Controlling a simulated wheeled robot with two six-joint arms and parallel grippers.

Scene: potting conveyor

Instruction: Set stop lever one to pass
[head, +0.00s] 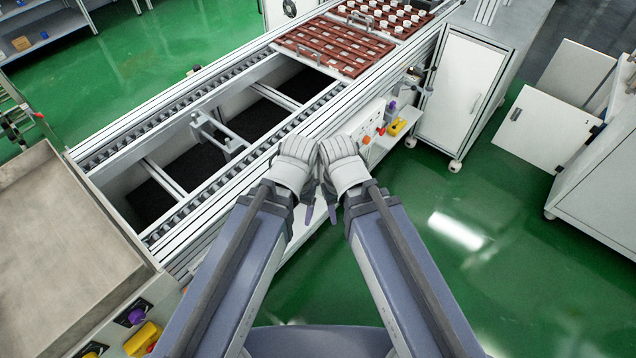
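I cannot tell which control is stop lever one; no label is legible. On the panel at the conveyor's near side sit a yellow control (398,127), a purple knob (391,107) and a small orange-red button (367,140). A second group at the lower left has a yellow control (143,338) and a purple knob (136,316). My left gripper (308,213) and my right gripper (332,213) are side by side at the middle, over the conveyor's near edge. Their fingers are mostly hidden under the white wrist covers, and neither is seen touching a control.
The roller conveyor (187,119) runs diagonally, with a metal crosspiece (214,130) over its open middle. Red-brown trays (333,46) stand at its far end. Green floor is clear at lower right.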

